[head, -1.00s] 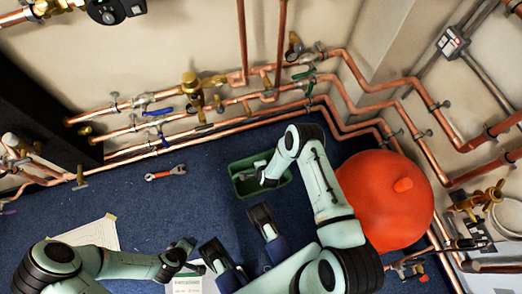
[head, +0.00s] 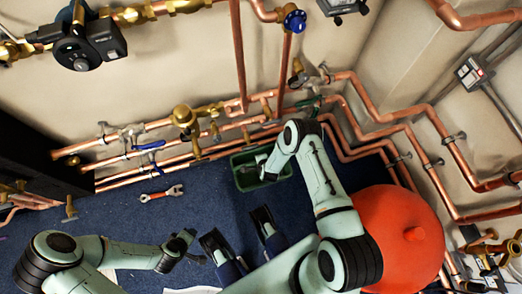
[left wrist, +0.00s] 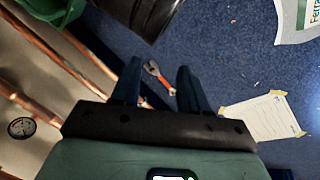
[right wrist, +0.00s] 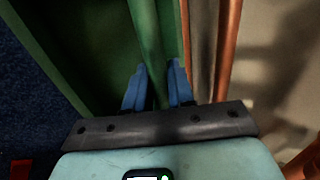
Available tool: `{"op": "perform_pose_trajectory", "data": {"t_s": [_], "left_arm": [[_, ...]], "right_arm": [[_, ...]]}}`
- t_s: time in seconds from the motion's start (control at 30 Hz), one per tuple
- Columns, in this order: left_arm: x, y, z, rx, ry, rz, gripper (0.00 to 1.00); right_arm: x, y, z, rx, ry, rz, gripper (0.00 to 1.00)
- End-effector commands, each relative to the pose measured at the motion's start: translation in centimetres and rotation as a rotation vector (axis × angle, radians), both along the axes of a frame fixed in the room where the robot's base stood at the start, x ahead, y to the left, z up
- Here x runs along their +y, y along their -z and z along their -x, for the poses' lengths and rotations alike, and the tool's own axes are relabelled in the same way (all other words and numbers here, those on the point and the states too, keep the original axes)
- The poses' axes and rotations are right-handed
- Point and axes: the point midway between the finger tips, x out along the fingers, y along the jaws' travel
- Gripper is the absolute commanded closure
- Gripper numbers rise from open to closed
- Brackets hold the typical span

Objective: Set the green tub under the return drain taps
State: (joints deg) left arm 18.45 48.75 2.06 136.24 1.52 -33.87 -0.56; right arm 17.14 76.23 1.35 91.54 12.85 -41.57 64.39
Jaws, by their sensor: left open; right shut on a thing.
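The green tub (head: 243,184) is on or just above the blue floor, close in front of the lowest copper pipes. My right gripper (head: 264,172) is shut on the tub's wall, which runs between the fingers (right wrist: 156,85) in the right wrist view. A tap with a green handle (head: 309,100) sits on the pipes behind and right of the tub; my right arm hides part of that area. I cannot tell which fittings are the return drain taps. My left gripper (head: 192,247) is open and empty, with its fingers (left wrist: 158,85) over the floor.
A wrench (head: 162,193) lies on the floor left of the tub. A big red vessel (head: 400,235) stands to the right, next to my right arm. Copper pipes (head: 215,150) run along the wall. A taped paper sheet (left wrist: 262,116) lies on the floor. Carpet between wrench and tub is clear.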

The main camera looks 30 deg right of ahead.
Motion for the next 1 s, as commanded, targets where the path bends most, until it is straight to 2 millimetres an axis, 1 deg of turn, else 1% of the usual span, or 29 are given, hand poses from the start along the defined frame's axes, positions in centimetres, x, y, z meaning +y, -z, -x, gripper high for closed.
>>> {"op": "perform_pose_trajectory", "data": {"t_s": [0.1, 0.2, 0.3, 0.47, 0.7, 0.8, 1.0], "left_arm": [[0.6, 1.4, -0.6, -0.010, -0.012, -0.013, 0.56], [0.8, 2.8, 0.9, 0.040, -0.013, -0.011, 0.56], [1.0, 3.7, 1.9, 0.074, -0.015, -0.009, 0.56], [1.1, 4.3, 2.8, 0.103, -0.015, -0.007, 0.56], [1.5, 6.4, 5.3, 0.187, -0.021, -0.003, 0.56], [1.5, 6.6, 5.8, 0.203, -0.022, -0.002, 0.56], [1.5, 6.4, 5.7, 0.200, -0.023, -0.002, 0.56]], "right_arm": [[0.1, 2.6, 0.1, 0.004, -0.001, 0.000, 1.00], [0.1, 4.4, 0.1, 0.004, -0.001, 0.000, 1.00], [0.1, 5.6, 0.1, 0.002, -0.001, 0.000, 1.00], [0.0, 6.4, 0.0, 0.000, 0.000, 0.000, 1.00], [0.0, 9.5, 0.1, 0.002, -0.002, 0.001, 1.00], [0.0, 9.7, 0.0, 0.000, -0.001, 0.001, 1.00], [0.0, 9.6, 0.0, 0.000, 0.000, 0.000, 1.00]]}}
